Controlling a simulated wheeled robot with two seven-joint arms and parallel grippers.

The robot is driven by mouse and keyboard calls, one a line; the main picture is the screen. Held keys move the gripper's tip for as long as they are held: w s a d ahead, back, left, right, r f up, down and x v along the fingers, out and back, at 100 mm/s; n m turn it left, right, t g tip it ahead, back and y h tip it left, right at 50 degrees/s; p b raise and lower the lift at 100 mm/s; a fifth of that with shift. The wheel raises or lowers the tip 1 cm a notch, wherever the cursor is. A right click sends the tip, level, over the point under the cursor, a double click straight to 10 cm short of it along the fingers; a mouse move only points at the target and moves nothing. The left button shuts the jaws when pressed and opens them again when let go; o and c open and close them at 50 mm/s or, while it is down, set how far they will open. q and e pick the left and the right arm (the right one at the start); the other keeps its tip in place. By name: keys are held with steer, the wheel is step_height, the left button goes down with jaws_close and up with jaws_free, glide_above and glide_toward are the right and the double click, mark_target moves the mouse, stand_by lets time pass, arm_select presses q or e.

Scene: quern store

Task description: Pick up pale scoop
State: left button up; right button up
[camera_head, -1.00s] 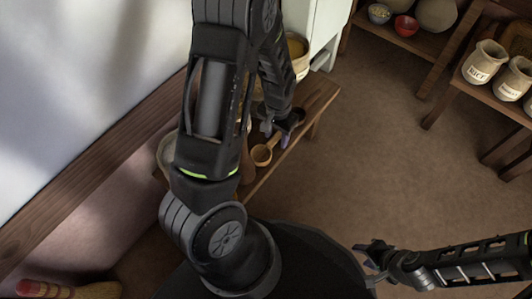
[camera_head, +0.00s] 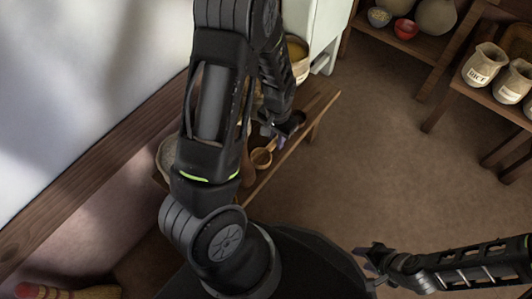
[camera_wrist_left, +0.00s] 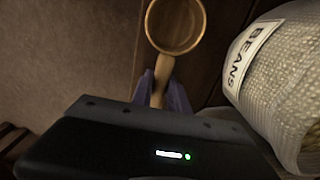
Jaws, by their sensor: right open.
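The pale scoop (camera_head: 262,158), a round wooden cup with a straight handle, is at the low wooden bench in the head view, partly hidden by my left arm. In the left wrist view the scoop (camera_wrist_left: 176,26) points away from me, with its handle between the purple fingertips. My left gripper (camera_head: 281,138) appears shut on the handle; the fingertips (camera_wrist_left: 160,88) lie close on both sides of it. Whether the scoop touches the bench is not clear. My right gripper (camera_head: 370,256) is open and empty, low at the right, away from the scoop.
A sack labelled BEANS (camera_wrist_left: 275,80) stands close to the right of the scoop in the left wrist view. The wooden bench (camera_head: 312,112) runs along the wall. The brown floor (camera_head: 400,160) between is clear.

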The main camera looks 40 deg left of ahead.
mark_target(276, 139)
arm_select(q)
jaws_close()
stand_by(0.3)
step_height(276, 139, up, 9)
steer(key=p, duration=0.4)
steer(key=shift+r, duration=0.5)
